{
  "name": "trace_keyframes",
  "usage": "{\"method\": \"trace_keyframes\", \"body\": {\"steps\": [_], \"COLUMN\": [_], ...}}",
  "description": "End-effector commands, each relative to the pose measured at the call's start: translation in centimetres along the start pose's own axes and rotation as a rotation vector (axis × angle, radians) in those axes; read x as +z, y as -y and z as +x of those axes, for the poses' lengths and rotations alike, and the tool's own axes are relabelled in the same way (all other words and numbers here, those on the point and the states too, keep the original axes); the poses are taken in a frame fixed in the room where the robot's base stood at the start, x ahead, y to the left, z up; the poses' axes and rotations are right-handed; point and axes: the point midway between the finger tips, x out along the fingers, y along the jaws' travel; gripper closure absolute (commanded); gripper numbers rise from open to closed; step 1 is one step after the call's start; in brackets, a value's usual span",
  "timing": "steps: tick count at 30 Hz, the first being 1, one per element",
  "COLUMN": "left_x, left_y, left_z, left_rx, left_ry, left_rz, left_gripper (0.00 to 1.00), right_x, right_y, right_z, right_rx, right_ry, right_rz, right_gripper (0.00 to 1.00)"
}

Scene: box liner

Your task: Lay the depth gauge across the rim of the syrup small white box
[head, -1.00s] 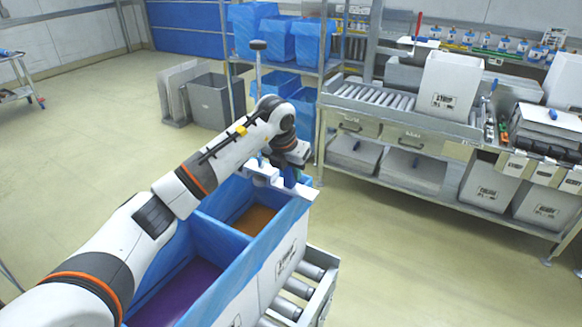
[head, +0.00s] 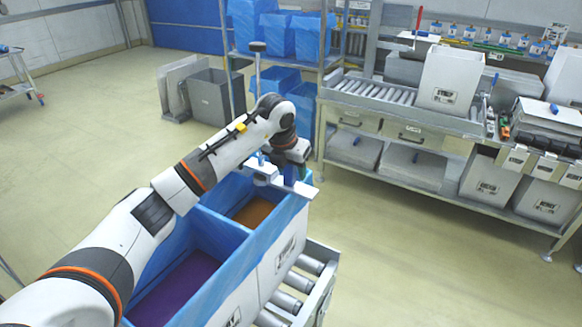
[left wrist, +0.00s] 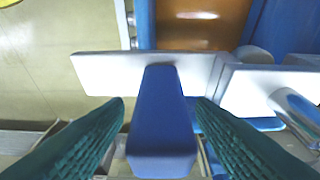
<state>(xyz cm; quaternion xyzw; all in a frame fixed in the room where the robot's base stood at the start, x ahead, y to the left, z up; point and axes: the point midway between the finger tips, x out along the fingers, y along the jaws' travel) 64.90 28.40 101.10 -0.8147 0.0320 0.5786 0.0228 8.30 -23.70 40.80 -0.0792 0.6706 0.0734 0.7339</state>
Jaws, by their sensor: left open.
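The syrup small white box (head: 284,247) has a blue liner folded over its rim and amber syrup (head: 256,216) inside. The syrup also shows in the left wrist view (left wrist: 190,32). The depth gauge has a white crossbar (head: 300,188) and a blue grip block (left wrist: 160,115). The crossbar lies over the box's far end and sticks out past the liner edge; whether it fully rests on the rim is hard to tell. My left gripper (left wrist: 162,108) is open, with its green fingers apart on both sides of the blue block. My right gripper is not in view.
A second lined compartment with purple content (head: 178,288) is nearer to me. Rollers (head: 290,300) run beside the boxes. A workbench (head: 400,125) with white boxes and a rack of blue-lined boxes (head: 292,40) stand behind. The floor at right is clear.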

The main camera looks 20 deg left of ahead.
Motion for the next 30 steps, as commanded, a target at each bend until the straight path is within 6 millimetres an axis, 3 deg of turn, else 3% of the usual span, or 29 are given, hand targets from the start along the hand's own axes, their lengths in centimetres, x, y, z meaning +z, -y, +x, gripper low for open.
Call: {"method": "trace_keyframes", "body": {"steps": [5, 18, 24, 30], "left_x": [-0.1, -0.1, -0.1, -0.1], "left_y": [0.1, 0.1, 0.0, 0.0], "left_z": [-2.0, -10.7, -12.0, -12.1], "left_rx": [-0.001, -0.002, -0.001, -0.001], "left_ry": [-0.007, -0.008, -0.005, -0.005], "left_rz": [0.001, 0.0, 0.0, 0.0], "left_gripper": [0.49, 0.49, 0.49, 0.49], "right_x": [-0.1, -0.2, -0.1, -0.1], "right_y": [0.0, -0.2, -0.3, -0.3], "right_z": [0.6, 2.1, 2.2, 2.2], "right_rx": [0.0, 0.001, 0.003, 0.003], "right_ry": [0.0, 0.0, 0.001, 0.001], "right_rz": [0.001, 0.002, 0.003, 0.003], "right_gripper": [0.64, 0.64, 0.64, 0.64]}}
